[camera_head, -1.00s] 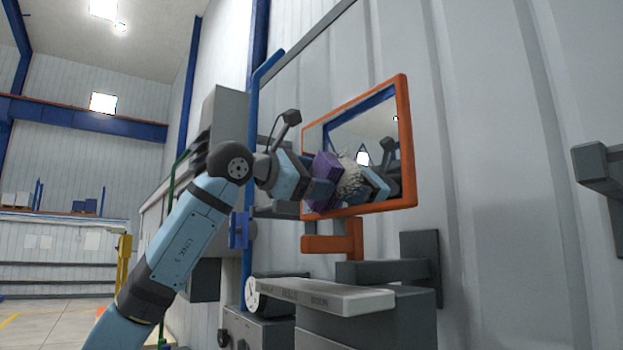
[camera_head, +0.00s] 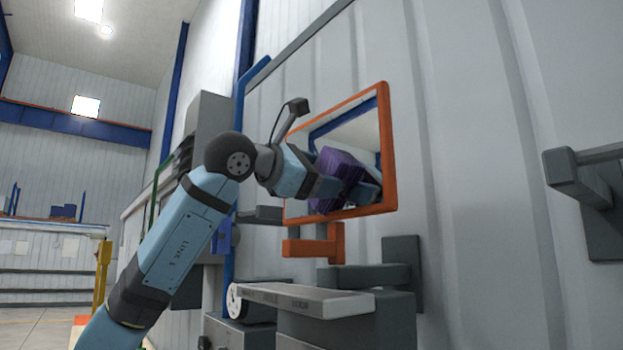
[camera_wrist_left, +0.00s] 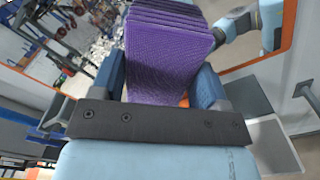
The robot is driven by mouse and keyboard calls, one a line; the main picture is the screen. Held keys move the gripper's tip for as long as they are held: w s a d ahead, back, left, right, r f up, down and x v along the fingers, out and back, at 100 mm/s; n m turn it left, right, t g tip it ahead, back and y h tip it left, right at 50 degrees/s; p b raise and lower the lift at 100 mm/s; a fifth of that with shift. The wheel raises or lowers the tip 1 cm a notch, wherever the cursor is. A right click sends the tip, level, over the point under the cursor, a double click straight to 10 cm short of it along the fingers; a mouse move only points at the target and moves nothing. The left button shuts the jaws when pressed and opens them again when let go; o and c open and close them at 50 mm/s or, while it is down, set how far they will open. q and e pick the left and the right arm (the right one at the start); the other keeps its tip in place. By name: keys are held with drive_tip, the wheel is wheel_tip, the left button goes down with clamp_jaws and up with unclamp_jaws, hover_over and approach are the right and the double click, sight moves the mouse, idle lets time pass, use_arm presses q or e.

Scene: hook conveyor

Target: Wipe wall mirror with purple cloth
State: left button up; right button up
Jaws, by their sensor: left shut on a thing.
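The wall mirror's orange frame (camera_head: 389,150) is at the middle right of the head view, on a grey wall. Its glass (camera_head: 358,133) shows reflections, including my arm and the cloth. My left gripper (camera_head: 322,187) is shut on the folded purple cloth (camera_head: 338,170), in front of the lower part of the glass. Whether the cloth touches the glass I cannot tell. In the left wrist view the purple cloth (camera_wrist_left: 165,50) stands between the fingers, with a whitish speckled patch (camera_wrist_left: 98,50) on the glass beside it. My right gripper is out of view.
An orange bracket (camera_head: 315,243) is below the mirror. A grey ledge (camera_head: 310,298) and dark blocks stand lower down. A dark wall fixture (camera_head: 575,175) juts out at the right. The wall between mirror and fixture is clear.

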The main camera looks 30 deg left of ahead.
sight(333, 160)
use_arm(q)
drive_tip(key=shift+s+d+b, duration=0.15)
drive_tip(key=shift+s+d, duration=0.15)
drive_tip(key=shift+d, duration=0.5)
drive_tip(key=shift+s+d+b, duration=0.15)
drive_tip(key=shift+s+d, duration=0.15)
drive_tip(key=shift+d, duration=0.45)
drive_tip(key=shift+w+a+p, duration=0.6)
drive_tip(key=shift+w+a, duration=1.4)
drive_tip(key=shift+a, duration=2.95)
drive_tip(key=shift+s+d+r, duration=0.35)
drive_tip(key=shift+s+d, duration=0.3)
drive_tip(key=shift+d, duration=1)
drive_tip(key=shift+s+d+r, duration=0.3)
drive_tip(key=shift+s+d, duration=0.4)
drive_tip(key=shift+d, duration=0.95)
drive_tip(key=shift+s+d+r, duration=0.35)
drive_tip(key=shift+s+d, duration=0.3)
drive_tip(key=shift+d, duration=1)
drive_tip(key=w+a+p, duration=0.1)
drive_tip(key=w+a, duration=0.3)
drive_tip(key=a, duration=0.5)
drive_tip(key=shift+a, duration=0.4)
